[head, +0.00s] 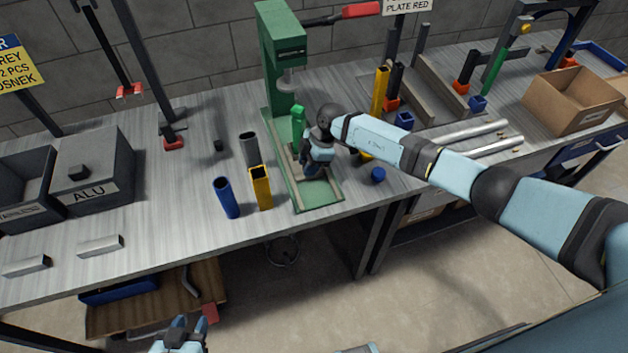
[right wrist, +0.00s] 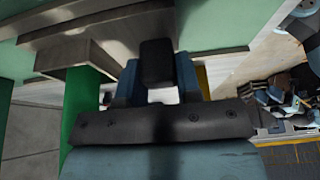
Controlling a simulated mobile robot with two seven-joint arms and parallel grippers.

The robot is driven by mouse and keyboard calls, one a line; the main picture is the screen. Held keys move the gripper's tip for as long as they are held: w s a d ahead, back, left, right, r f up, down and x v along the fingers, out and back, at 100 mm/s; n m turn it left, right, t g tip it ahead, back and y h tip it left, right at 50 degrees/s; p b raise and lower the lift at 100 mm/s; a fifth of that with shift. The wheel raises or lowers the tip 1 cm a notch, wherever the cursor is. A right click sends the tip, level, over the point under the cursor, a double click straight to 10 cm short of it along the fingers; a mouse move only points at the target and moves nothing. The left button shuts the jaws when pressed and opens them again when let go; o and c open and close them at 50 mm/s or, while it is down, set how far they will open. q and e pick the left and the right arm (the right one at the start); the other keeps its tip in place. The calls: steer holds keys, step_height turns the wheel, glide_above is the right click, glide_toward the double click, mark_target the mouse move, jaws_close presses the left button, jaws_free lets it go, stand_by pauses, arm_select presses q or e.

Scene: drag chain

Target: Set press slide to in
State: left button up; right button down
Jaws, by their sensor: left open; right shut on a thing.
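The green press (head: 275,50) stands on the workbench with a red-handled lever at its top. Its green base (head: 320,195) runs toward the bench's front edge, with rails along it. A small green block (head: 298,118) stands under the ram, by the slide. My right gripper (head: 310,165) is low over the base and hides much of the slide. In the right wrist view it is shut on a dark knob (right wrist: 157,62), apparently the slide's handle. My left gripper (head: 188,322) is open and empty, below and in front of the bench.
A grey tube (head: 249,148), a blue tube (head: 227,198) and a yellow tube (head: 260,187) stand left of the base. A grey ALU bin (head: 100,155) is at left, a cardboard box (head: 572,105) at right.

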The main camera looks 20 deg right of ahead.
mark_target(295, 151)
steer(key=w+b, duration=0.4)
steer(key=w, duration=0.3)
steer(key=shift+w+a+f, duration=0.1)
steer(key=shift+w, duration=0.1)
steer(key=shift+w+b, duration=0.3)
steer(key=shift+w, duration=0.1)
steer(key=shift+w+r, duration=0.1)
steer(key=shift+r, duration=0.2)
steer(key=c, duration=0.8)
jaws_free()
steer(key=shift+w, duration=0.15)
steer(key=shift+c, duration=0.2)
steer(key=shift+o, duration=0.2)
steer(key=shift+f, duration=0.15)
